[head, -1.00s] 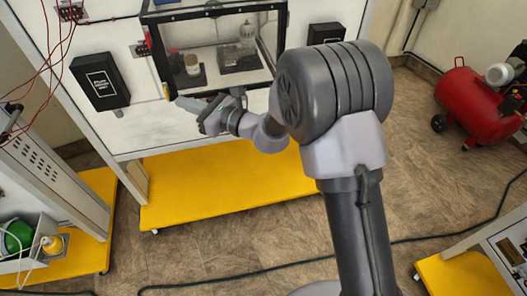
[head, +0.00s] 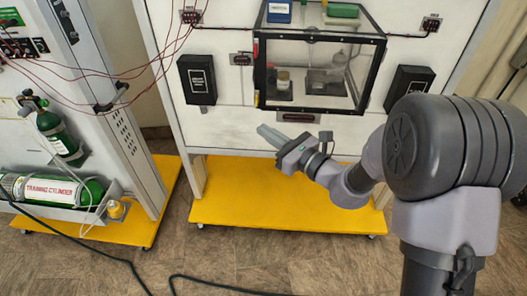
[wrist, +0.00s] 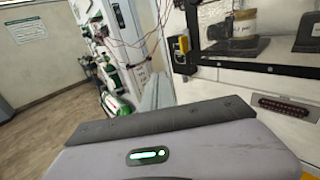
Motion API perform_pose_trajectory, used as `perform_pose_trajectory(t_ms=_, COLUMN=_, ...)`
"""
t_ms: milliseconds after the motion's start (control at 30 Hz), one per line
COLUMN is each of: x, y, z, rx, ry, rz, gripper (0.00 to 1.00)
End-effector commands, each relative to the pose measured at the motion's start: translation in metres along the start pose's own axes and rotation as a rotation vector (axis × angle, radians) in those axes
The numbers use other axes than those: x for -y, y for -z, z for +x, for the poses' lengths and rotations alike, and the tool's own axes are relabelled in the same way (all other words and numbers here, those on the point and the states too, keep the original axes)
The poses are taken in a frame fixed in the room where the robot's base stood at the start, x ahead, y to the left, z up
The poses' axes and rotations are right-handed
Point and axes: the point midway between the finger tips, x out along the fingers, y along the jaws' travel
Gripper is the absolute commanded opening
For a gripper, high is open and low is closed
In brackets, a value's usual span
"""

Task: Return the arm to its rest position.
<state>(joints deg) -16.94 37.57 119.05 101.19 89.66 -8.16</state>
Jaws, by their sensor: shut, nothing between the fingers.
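My gripper (head: 268,133) is in the middle of the head view, in front of the white panel and just below the glass-fronted box (head: 318,108). Its fingers are together and hold nothing. They point up and left in the head view, clear of the panel as far as I can tell. In the wrist view the fingers (wrist: 158,92) show beyond the dark edge of my gripper body, and the box's lower frame (wrist: 265,70) is to their right. My arm reaches in from the right side of the head view.
A yellow base (head: 275,212) lies under the panel. Black boxes (head: 197,80) (head: 408,88) flank the glass-fronted box. On the left stands a rack with green cylinders, one marked training cylinder (head: 50,190). Red wires (head: 150,70) hang between rack and panel. A black cable (head: 90,240) crosses the open floor.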

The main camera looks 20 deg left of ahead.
Motion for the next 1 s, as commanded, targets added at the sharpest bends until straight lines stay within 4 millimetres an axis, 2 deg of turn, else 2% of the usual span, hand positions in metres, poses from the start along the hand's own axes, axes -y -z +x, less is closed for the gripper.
perform_pose_trajectory(t_ms=100, x=-0.022, y=-0.001, z=-0.019, rx=-0.002, ry=0.0, rz=0.003, gripper=0.0)
perform_pose_trajectory(t_ms=200, x=-0.035, y=0.0, z=-0.03, rx=-0.002, ry=0.0, rz=0.001, gripper=0.0)
perform_pose_trajectory(t_ms=433, x=-0.044, y=0.0, z=-0.037, rx=-0.002, ry=-0.001, rz=-0.001, gripper=0.0)
perform_pose_trajectory(t_ms=500, x=-0.051, y=-0.009, z=-0.04, rx=-0.005, ry=-0.037, rz=-0.033, gripper=0.0)
perform_pose_trajectory(t_ms=567, x=-0.07, y=-0.027, z=-0.049, rx=-0.022, ry=-0.121, rz=-0.111, gripper=0.0)
perform_pose_trajectory(t_ms=600, x=-0.091, y=-0.041, z=-0.062, rx=-0.05, ry=-0.206, rz=-0.198, gripper=0.0)
perform_pose_trajectory(t_ms=667, x=-0.125, y=-0.055, z=-0.092, rx=-0.123, ry=-0.348, rz=-0.377, gripper=0.0)
perform_pose_trajectory(t_ms=700, x=-0.145, y=-0.056, z=-0.119, rx=-0.196, ry=-0.439, rz=-0.518, gripper=0.0)
perform_pose_trajectory(t_ms=767, x=-0.164, y=-0.048, z=-0.165, rx=-0.336, ry=-0.553, rz=-0.745, gripper=0.0)
perform_pose_trajectory(t_ms=800, x=-0.168, y=-0.039, z=-0.197, rx=-0.447, ry=-0.613, rz=-0.902, gripper=0.0)
perform_pose_trajectory(t_ms=833, x=-0.167, y=-0.033, z=-0.222, rx=-0.536, ry=-0.646, rz=-1.015, gripper=0.0)
perform_pose_trajectory(t_ms=900, x=-0.154, y=-0.023, z=-0.275, rx=-0.747, ry=-0.697, rz=-1.256, gripper=0.0)
perform_pose_trajectory(t_ms=1000, x=-0.13, y=-0.023, z=-0.334, rx=-1.005, ry=-0.722, rz=-1.5, gripper=0.0)
